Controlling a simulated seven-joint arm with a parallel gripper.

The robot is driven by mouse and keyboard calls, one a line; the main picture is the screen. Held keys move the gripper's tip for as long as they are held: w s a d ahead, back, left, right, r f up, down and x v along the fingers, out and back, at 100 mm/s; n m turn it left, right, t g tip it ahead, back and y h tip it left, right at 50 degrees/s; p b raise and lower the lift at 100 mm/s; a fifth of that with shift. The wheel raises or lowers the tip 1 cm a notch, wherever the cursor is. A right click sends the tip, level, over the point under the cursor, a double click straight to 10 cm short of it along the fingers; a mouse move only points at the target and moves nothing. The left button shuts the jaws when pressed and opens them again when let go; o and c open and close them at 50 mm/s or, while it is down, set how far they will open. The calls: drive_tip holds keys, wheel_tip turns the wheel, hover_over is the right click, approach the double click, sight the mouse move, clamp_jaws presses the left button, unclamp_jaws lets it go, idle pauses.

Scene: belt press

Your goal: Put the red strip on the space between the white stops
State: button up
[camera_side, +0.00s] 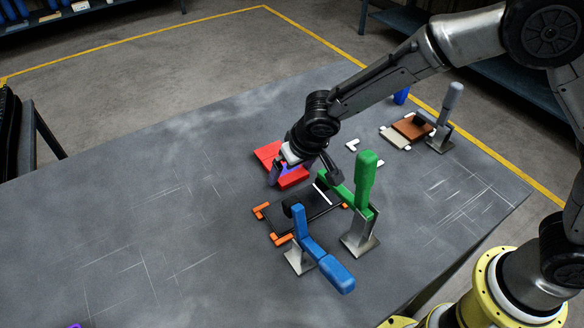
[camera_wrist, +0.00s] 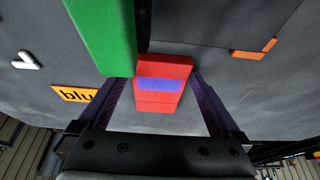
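The red strip (camera_side: 268,154) lies on the grey table near its middle in the side view. In the wrist view the red strip (camera_wrist: 163,103) shows a blue-purple band across it. My gripper (camera_side: 283,172) is low over the strip; in the wrist view my gripper (camera_wrist: 158,82) has its fingers spread on either side of the strip, with gaps visible. A white L-shaped stop (camera_side: 352,145) lies to the right in the side view. A white stop (camera_wrist: 25,62) also shows at the left of the wrist view. My arm hides part of the area around the stops.
A green toggle clamp (camera_side: 365,185) stands close to my gripper. A blue clamp (camera_side: 312,248) stands by a black plate (camera_side: 316,207) with orange corner stops. A grey clamp (camera_side: 447,115) and brown block (camera_side: 412,127) stand farther right.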

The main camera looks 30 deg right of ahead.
wheel_tip(320, 180, up, 10)
drive_tip(key=s, duration=0.1)
drive_tip(key=s+d+r, duration=0.4)
drive_tip(key=d+r, duration=0.2)
drive_tip(key=d, duration=0.2)
drive_tip(key=s+d, duration=0.4)
drive_tip(key=s, duration=0.3)
drive_tip(key=s+d+r, duration=0.1)
drive_tip(key=s+d, duration=0.4)
drive_tip(key=s, duration=0.3)
drive_tip(key=s+d+t, duration=0.1)
drive_tip(key=s+d, duration=0.3)
drive_tip(key=s, duration=0.4)
drive_tip(key=shift+s+d+r, duration=0.15)
drive_tip(key=shift+d+r, duration=0.1)
drive_tip(key=shift+r, duration=0.1)
